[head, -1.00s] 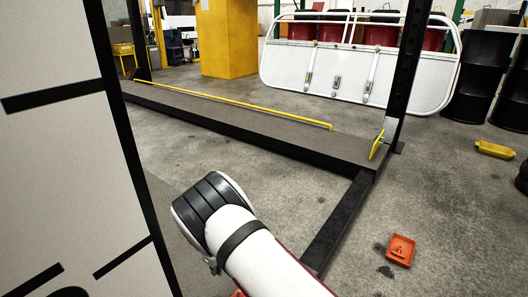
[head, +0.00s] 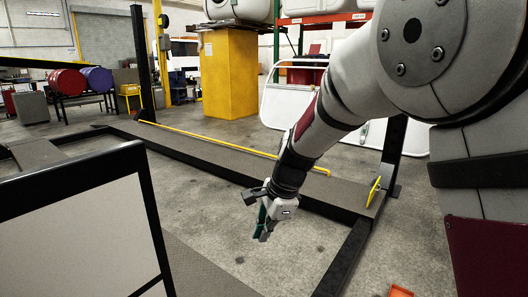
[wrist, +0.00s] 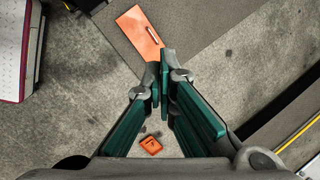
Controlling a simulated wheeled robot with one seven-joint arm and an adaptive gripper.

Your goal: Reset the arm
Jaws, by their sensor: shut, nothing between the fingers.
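My gripper (head: 264,222) hangs from my arm in the middle of the head view, pointing down above the concrete floor. In the wrist view, its teal-padded fingers (wrist: 160,88) reach forward with their tips close together and nothing held between them. My arm comes in from the upper right of the head view, bent downward toward the gripper.
A low dark platform (head: 215,158) with a yellow rail (head: 225,146) runs behind the gripper. A white panel (head: 80,235) stands at lower left. The wrist view shows an orange flat piece (wrist: 140,32) and a small orange tray (wrist: 151,145) on the floor.

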